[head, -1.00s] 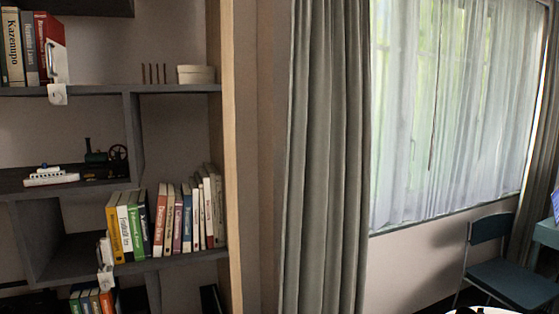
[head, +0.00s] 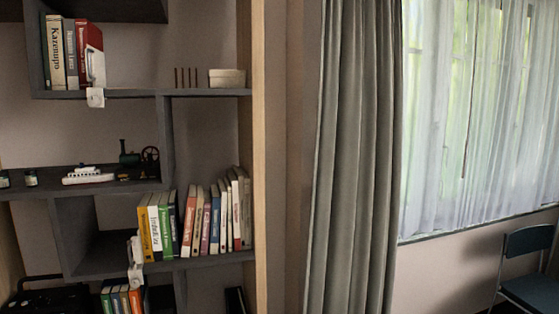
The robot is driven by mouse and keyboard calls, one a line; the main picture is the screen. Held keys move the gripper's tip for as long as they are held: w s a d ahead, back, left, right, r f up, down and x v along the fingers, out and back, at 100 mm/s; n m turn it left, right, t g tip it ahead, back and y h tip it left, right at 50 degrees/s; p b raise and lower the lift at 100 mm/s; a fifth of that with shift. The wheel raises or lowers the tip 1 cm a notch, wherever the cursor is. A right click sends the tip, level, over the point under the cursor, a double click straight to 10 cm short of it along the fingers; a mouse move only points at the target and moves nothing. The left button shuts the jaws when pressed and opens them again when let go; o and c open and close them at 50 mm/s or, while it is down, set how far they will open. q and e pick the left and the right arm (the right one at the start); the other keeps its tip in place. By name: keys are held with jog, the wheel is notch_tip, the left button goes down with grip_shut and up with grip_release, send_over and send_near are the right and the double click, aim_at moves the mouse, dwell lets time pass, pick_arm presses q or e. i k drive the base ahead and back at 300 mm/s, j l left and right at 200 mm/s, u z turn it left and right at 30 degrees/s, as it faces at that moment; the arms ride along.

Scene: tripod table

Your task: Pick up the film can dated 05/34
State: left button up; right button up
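No film can with a readable date of 05/34 can be made out in the head view. Neither of my grippers is in view.
A dark bookshelf (head: 205,93) fills the left, holding rows of books (head: 215,215), a white toy ship (head: 88,175), a toy steam engine (head: 138,158) and a pale box (head: 227,78). A grey curtain (head: 350,150), a window and a blue chair (head: 527,240) are to the right.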

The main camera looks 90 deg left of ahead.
aim_at(30, 177)
jog(key=u, duration=2.45)
jog(key=l+u, duration=0.15)
jog(key=u, duration=0.35)
jog(key=i+l+u, duration=0.1)
jog(key=u, duration=0.4)
jog(key=l+u, duration=0.3)
jog(key=u, duration=0.2)
jog(key=l+u, duration=0.15)
jog(key=u, duration=0.35)
